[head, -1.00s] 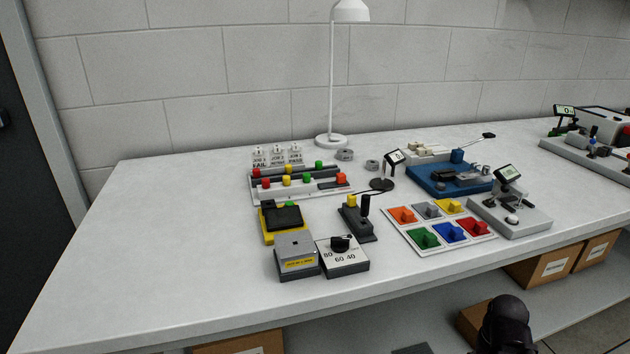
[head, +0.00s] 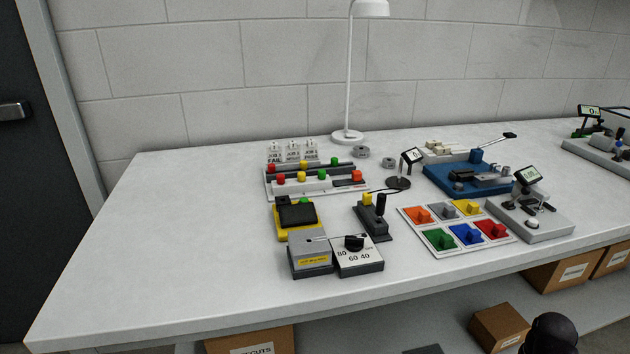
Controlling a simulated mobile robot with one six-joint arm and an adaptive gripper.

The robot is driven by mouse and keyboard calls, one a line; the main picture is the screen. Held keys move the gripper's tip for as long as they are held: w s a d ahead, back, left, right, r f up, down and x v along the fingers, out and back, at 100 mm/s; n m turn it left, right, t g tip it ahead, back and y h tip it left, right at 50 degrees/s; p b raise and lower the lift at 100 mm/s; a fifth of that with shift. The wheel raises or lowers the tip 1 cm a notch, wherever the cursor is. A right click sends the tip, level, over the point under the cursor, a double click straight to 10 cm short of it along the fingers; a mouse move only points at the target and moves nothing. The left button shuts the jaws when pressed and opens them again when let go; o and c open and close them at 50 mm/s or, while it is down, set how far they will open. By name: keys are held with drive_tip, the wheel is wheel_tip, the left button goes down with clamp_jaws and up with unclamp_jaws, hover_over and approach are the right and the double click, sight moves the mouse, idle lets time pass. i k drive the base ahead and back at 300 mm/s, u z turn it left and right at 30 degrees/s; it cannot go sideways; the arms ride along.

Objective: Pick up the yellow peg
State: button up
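Several small round coloured pegs stand in two rows on a white and dark rack at the back middle of the table. A yellow peg (head: 302,178) stands upright in the front row, between a red peg (head: 281,180) and a green peg (head: 322,176). Another yellow peg (head: 302,164) stands in the back row. A small yellow piece (head: 367,198) also tops a dark block; I cannot tell if it is a peg. A dark rounded part of my arm shows at the bottom right. My gripper's fingers are not visible.
In front of the rack stand a yellow-black device (head: 297,217), a grey box (head: 311,258) and a dial box (head: 358,259). A tray of coloured blocks (head: 409,230) and a blue fixture (head: 440,181) lie right. A white lamp (head: 347,136) stands behind. The table's left side is clear.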

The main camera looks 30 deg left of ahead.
sight(301, 176)
drive_tip(key=z, duration=0.1)
drive_tip(key=k, duration=1.95)
drive_tip(key=u, duration=0.85)
drive_tip(key=i, duration=1)
drive_tip(key=u, duration=0.1)
